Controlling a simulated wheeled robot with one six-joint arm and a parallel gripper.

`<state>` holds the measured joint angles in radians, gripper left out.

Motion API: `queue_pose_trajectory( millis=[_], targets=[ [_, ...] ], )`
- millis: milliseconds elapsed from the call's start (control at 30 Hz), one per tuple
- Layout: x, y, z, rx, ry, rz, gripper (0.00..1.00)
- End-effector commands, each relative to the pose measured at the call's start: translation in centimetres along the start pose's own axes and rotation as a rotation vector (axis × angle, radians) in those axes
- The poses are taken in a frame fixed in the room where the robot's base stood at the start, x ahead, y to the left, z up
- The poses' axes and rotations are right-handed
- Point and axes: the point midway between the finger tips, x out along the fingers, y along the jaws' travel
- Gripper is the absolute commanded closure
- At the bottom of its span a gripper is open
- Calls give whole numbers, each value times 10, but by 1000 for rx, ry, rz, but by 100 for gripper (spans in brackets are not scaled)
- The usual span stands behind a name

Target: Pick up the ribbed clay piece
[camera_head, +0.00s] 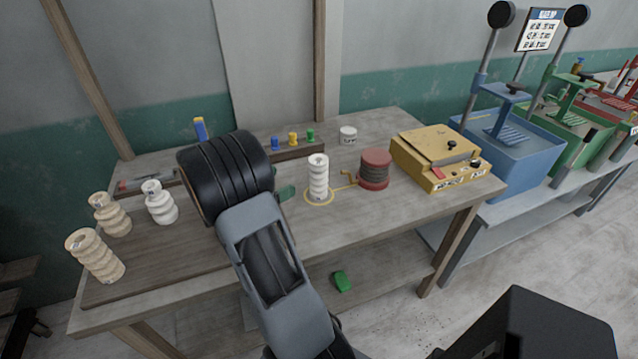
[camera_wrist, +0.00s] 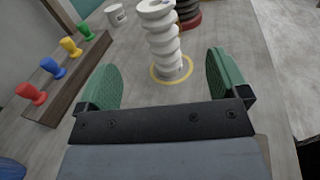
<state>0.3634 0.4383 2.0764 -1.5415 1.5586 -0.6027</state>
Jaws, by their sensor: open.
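A white ribbed clay piece (camera_head: 318,178) stands upright inside a yellow ring (camera_head: 319,203) on the workbench. In the head view my arm hides most of the gripper; one green finger (camera_head: 286,192) shows just left of the piece. Other ribbed pieces stand at the left: one white (camera_head: 160,203) and two beige, one behind (camera_head: 110,214) and one in front (camera_head: 95,256).
A dark red-based spool (camera_head: 375,169) stands close right of the ringed piece, with a yellow box (camera_head: 438,158) beyond. A white tub (camera_head: 347,135) and a wooden rack of coloured pegs (camera_wrist: 66,77) are behind. Bare bench lies in front of the ring.

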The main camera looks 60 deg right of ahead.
Motion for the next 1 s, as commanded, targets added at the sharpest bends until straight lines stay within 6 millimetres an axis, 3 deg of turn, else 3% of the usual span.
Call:
queue_pose_trajectory(
  millis=[400,733,1000],
  targets=[
    [70,4,0,-25,-29,7,7],
    [92,4,0,-25,-27,9,7],
    [127,2,2,-25,-27,9,7]
  ],
)
